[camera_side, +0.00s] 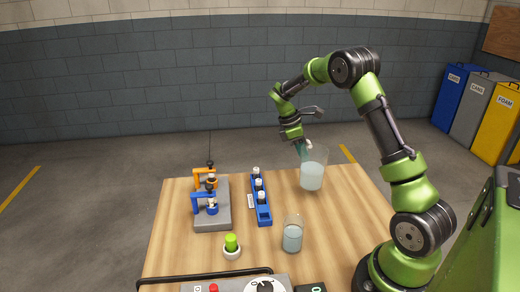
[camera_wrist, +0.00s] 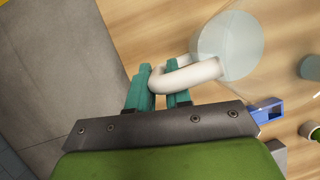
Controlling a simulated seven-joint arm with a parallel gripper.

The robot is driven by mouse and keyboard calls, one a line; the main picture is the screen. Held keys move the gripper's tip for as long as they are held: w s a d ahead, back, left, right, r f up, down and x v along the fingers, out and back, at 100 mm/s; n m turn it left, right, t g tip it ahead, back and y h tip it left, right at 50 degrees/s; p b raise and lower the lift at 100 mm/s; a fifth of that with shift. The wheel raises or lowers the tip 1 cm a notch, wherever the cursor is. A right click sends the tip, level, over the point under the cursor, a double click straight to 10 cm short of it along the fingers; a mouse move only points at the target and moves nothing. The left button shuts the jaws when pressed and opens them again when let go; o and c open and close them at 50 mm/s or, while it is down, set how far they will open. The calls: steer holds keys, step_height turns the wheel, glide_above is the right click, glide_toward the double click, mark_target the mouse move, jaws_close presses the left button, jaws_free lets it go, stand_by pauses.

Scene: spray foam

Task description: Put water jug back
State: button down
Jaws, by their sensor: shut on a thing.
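The water jug (camera_side: 313,170) is a clear vessel with pale bluish water and a white handle, near the far right part of the wooden table. It also shows in the wrist view (camera_wrist: 228,48), with its white handle (camera_wrist: 188,76) between the teal fingers. My gripper (camera_side: 304,149) is shut on the handle, and its fingers also show in the wrist view (camera_wrist: 165,88). The jug looks roughly upright. I cannot tell whether its base touches the table.
A glass of water (camera_side: 292,236) stands nearer on the table (camera_side: 345,225). A blue rack (camera_side: 262,205) holds several small bottles. A grey stand (camera_side: 213,220) with blue and orange holders is at left. A green-topped piece (camera_side: 232,246) and a control panel (camera_side: 245,286) are in front.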

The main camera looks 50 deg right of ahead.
steer(key=shift+w+d+f, duration=0.1)
steer(key=shift+w+f, duration=0.1)
steer(key=shift+f, duration=0.7)
steer(key=shift+w+d+f, duration=0.1)
steer(key=shift+w+f, duration=0.05)
steer(key=shift+f, duration=0.7)
steer(key=shift+f, duration=0.15)
steer(key=c, duration=1.1)
jaws_free()
steer(key=shift+o, duration=0.2)
